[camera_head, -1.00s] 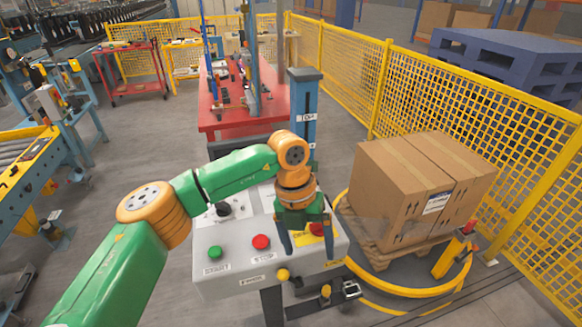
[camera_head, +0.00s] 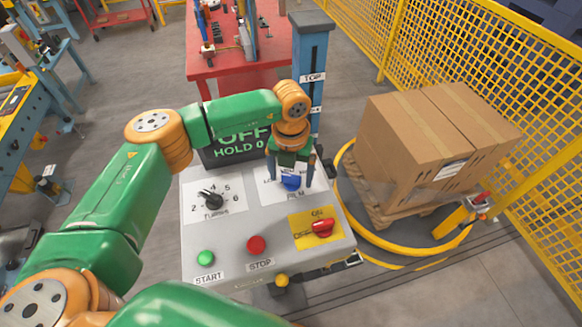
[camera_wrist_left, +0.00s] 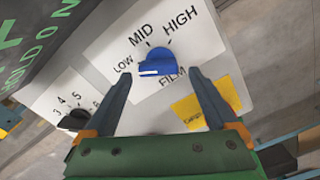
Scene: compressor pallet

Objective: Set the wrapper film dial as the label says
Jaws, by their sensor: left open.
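The blue film dial (camera_head: 291,183) sits on a white plate on the grey control panel (camera_head: 235,230). In the left wrist view the dial (camera_wrist_left: 157,62) shows LOW, MID and HIGH around it, and its white mark points left, about at LOW. My left gripper (camera_head: 291,172) is open above the dial. In the left wrist view its fingertips (camera_wrist_left: 160,77) stand either side of the dial's near edge, with no contact visible. A white label (camera_head: 452,170) is on the carton (camera_head: 420,135); its print is too small to read. My right gripper is not in view.
The panel also holds a black turns knob (camera_head: 211,197), a green start button (camera_head: 206,258), a red stop button (camera_head: 257,245) and a red switch (camera_head: 323,228) on yellow. A blue column (camera_head: 311,70) stands behind the panel.

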